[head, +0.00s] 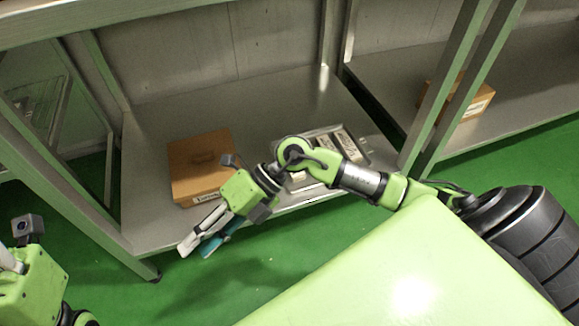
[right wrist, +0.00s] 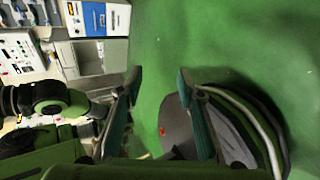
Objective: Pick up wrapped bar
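Pale wrapped bars (head: 348,147) with dark print lie in a shallow metal tray (head: 364,158) on the lower shelf. My right forearm and wrist cross in front of the tray and hide part of it and its contents. My right gripper (head: 196,248) is left of the tray, past the shelf's front edge and over the green floor.
A brown cardboard box (head: 203,160) with a label sits on the shelf (head: 270,100), left of the tray. Another box (head: 468,104) stands on the shelf to the right, behind slanting metal posts (head: 462,85). Cabinets (right wrist: 92,58) show in the right wrist view.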

